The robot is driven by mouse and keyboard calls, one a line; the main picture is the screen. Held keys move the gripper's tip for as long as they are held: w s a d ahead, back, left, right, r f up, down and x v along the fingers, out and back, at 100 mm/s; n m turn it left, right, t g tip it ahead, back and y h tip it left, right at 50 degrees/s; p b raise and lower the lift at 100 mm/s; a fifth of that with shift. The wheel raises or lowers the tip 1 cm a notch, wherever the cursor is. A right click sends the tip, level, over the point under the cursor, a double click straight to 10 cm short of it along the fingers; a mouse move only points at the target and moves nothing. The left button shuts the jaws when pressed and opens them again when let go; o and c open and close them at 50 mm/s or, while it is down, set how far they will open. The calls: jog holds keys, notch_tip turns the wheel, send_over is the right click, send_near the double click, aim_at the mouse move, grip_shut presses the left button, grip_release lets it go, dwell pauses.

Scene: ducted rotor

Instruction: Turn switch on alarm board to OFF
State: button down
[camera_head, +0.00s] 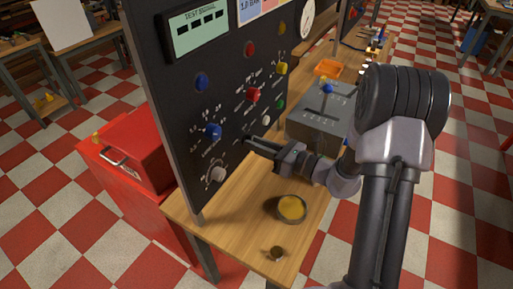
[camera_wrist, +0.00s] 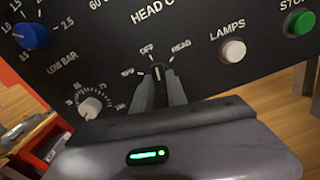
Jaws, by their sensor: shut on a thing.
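The alarm board (camera_head: 176,112) is a tall black panel with knobs and buttons, standing on a wooden bench. In the wrist view, a small black switch (camera_wrist: 157,71) with a white pointer line sits low on the board. The pointer faces roughly up, near the space between OFF and READ; the exact setting is hard to tell. My gripper (camera_wrist: 159,88) is shut on this switch, a finger on either side. In the head view my gripper (camera_head: 252,141) reaches the board from the right and hides the switch.
A red cabinet (camera_head: 125,170) is at left.

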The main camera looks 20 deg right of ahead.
jog(key=shift+n+b, duration=0.65)
jog(key=shift+n, duration=0.45)
jog(key=c, duration=1.3)
grip_release()
jog(key=p+v, duration=0.4)
jog(key=v, duration=1.3)
jog(key=shift+s+d+r, duration=0.1)
jog(key=shift+s+d, duration=0.05)
jog(key=shift+d, duration=0.05)
